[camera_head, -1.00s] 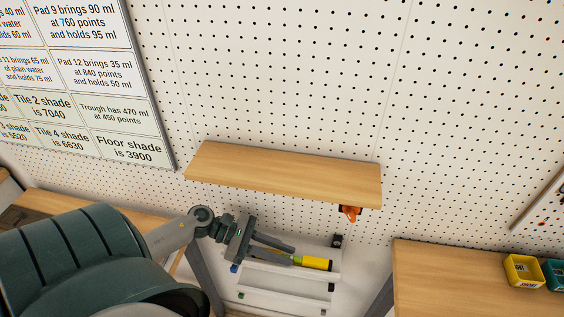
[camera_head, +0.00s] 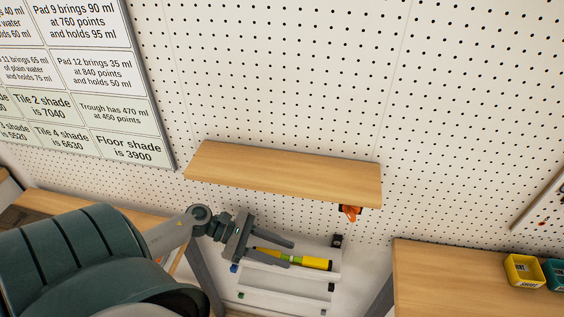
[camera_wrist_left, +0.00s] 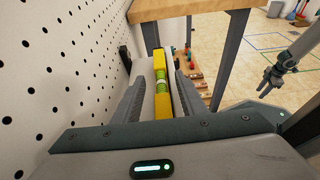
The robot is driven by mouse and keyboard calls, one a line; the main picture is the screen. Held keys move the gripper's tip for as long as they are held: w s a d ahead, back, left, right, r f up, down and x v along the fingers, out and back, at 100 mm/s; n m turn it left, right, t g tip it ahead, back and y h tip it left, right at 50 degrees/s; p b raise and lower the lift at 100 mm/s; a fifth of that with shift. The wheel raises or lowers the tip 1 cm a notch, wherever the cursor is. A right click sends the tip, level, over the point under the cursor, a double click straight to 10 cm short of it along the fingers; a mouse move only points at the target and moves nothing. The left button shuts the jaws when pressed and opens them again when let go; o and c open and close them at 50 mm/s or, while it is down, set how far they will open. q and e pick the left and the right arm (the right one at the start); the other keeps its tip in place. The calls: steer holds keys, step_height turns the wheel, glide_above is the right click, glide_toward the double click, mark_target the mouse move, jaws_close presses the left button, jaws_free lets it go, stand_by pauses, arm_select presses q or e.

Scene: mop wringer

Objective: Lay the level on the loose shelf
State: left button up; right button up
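The loose shelf, a pale wooden board (camera_head: 290,176), is against the pegboard in the head view, with an orange part (camera_head: 350,213) under its right end. The yellow level (camera_head: 316,263) lies on a white rack below the board; its green vial shows in the left wrist view (camera_wrist_left: 160,75). My left gripper (camera_head: 291,255) is open at the level, fingers pointing along it. In the left wrist view the level lies between the spread fingers, with gaps on both sides. What looks like my right gripper (camera_wrist_left: 287,62) hangs at the right there; its opening is unclear.
A wooden bench (camera_head: 450,285) with a yellow bin (camera_head: 523,271) and a teal bin stands at the right. Another wooden bench (camera_head: 95,212) is at the left. The pegboard (camera_head: 290,80) closes off the back. The board's top is bare.

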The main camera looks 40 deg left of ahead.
arm_select(q)
steer(key=b+v, duration=0.4)
steer(key=v, duration=0.6)
steer(key=shift+a+f, duration=0.1)
steer(key=shift+a, duration=0.05)
steer(key=shift+s+a+r, duration=0.3)
steer(key=shift+a+r, duration=0.05)
steer(key=shift+a, duration=0.15)
